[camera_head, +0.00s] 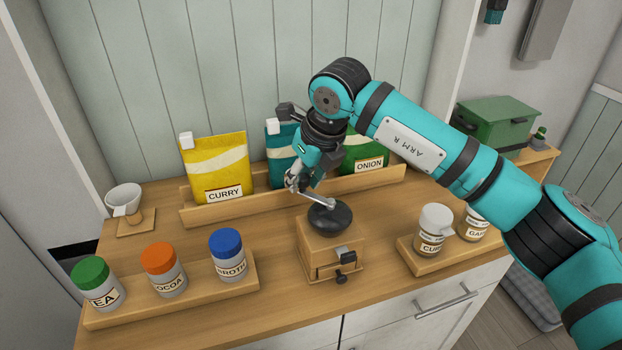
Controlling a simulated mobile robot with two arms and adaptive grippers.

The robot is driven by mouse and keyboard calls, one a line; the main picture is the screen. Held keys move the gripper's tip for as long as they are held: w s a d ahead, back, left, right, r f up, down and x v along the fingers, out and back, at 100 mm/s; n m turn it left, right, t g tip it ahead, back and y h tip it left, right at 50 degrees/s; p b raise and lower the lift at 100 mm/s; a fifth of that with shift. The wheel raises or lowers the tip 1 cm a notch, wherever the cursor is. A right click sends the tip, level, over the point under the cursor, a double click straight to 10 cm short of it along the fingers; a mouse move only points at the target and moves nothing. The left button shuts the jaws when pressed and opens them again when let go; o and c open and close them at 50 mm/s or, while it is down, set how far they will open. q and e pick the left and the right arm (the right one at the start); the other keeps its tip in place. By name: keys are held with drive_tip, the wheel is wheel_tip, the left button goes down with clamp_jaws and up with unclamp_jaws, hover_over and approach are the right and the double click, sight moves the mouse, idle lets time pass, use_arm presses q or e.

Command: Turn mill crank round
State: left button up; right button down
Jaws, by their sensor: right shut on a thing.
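The mill (331,249) stands on the wooden counter, a wooden box with a dark round top (331,217) and a small drawer in front. Its metal crank (317,200) reaches from the top toward the back left. My right gripper (294,183) is shut on the outer end of the crank, with the handle mostly hidden between the fingers. My right arm comes in from the right, above the counter. My left gripper is not in view.
A rack behind holds a yellow curry bag (219,169), a teal bag and a green onion bag (362,158). Lidded jars stand in a left tray (187,298) and a right tray (424,264). A white cup (124,199) is at the far left.

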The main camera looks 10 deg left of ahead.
drive_tip(key=shift+r, duration=0.1)
drive_tip(key=c, duration=1)
unclamp_jaws()
drive_tip(key=shift+c, duration=0.2)
drive_tip(key=v, duration=1.2)
